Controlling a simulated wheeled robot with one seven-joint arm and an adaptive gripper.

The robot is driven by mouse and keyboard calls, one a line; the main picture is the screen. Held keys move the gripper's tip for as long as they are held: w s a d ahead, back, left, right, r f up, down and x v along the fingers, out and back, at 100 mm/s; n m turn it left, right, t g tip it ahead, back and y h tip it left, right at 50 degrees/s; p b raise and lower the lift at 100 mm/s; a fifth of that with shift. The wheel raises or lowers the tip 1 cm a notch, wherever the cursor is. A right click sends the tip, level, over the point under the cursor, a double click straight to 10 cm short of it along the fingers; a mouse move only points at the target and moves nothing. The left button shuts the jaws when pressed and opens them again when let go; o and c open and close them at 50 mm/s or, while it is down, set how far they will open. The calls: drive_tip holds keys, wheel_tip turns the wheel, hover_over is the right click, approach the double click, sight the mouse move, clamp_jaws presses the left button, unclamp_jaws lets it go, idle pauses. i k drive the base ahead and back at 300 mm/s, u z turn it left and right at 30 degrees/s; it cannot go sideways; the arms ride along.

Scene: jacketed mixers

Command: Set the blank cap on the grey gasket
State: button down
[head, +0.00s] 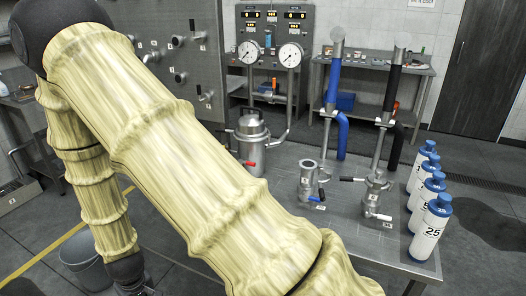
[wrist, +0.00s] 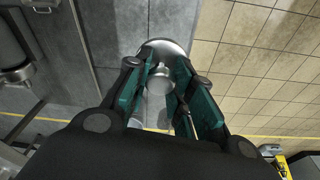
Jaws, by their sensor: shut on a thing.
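In the wrist view my gripper (wrist: 160,78) has its teal-padded fingers closed on a round, shiny metal piece, which looks like the blank cap (wrist: 162,47). Its domed or flanged rim shows beyond the fingertips. Tiled floor lies beneath it. I cannot make out the grey gasket clearly in either view.
A grey bucket (head: 86,262) stands on the floor.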

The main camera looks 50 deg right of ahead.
sight(308, 163)
drive_tip(key=u, duration=0.9)
drive_tip(key=i, duration=0.75)
drive_tip(key=z, duration=2.8)
